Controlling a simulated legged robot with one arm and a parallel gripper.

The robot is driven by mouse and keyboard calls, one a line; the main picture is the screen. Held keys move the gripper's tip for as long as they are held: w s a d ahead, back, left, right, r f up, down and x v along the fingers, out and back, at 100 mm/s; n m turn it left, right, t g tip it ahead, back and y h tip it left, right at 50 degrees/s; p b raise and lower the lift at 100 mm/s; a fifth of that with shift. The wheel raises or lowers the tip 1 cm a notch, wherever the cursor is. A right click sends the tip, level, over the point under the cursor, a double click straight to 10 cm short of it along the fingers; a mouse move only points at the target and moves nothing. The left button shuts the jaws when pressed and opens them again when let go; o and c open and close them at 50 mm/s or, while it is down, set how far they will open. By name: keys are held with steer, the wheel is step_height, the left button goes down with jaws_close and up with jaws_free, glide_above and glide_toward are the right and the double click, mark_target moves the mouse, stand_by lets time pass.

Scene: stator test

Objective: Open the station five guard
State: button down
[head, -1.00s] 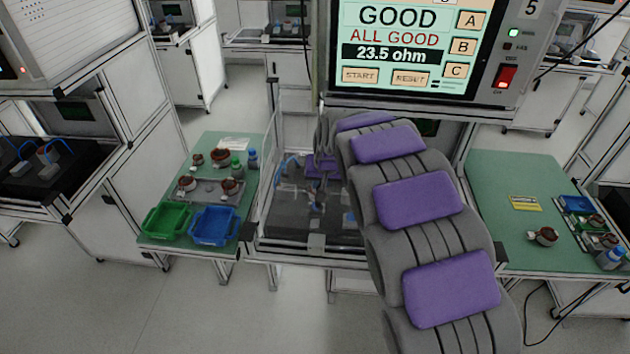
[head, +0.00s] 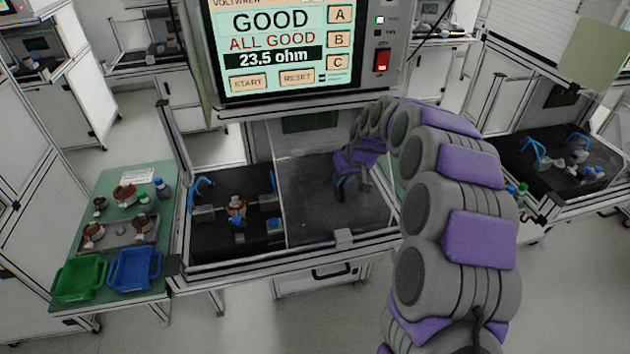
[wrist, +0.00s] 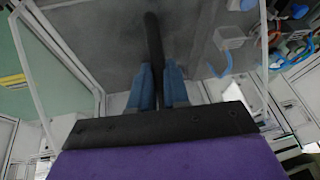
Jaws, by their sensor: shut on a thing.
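The station five guard is a clear sliding pane (head: 305,205). It covers the right part of the test bay, and the left part is uncovered. My gripper (head: 340,190) is at the guard's right half, seen partly behind or through the pane. In the wrist view my gripper (wrist: 158,85) has its two blue fingers shut around a dark upright bar (wrist: 153,35), which looks like the guard's handle. The bar's lower part is hidden between the fingers. A copper-wound stator (head: 235,207) sits in the uncovered black fixture.
The tester screen (head: 280,48) above the bay reads GOOD, ALL GOOD, 23.5 ohm. A green side table at left holds a green bin (head: 80,278), a blue bin (head: 136,270) and several parts. Another station (head: 560,165) stands at right. Open floor lies in front.

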steer(key=shift+w+d, duration=0.2)
steer(key=shift+d, duration=0.6)
steer(key=shift+w+d, duration=0.2)
steer(key=shift+d, duration=0.6)
steer(key=c, duration=1.1)
jaws_free()
steer(key=shift+r, duration=0.1)
steer(key=p+v, duration=0.2)
steer(key=v, duration=1.5)
steer(key=shift+w, duration=0.1)
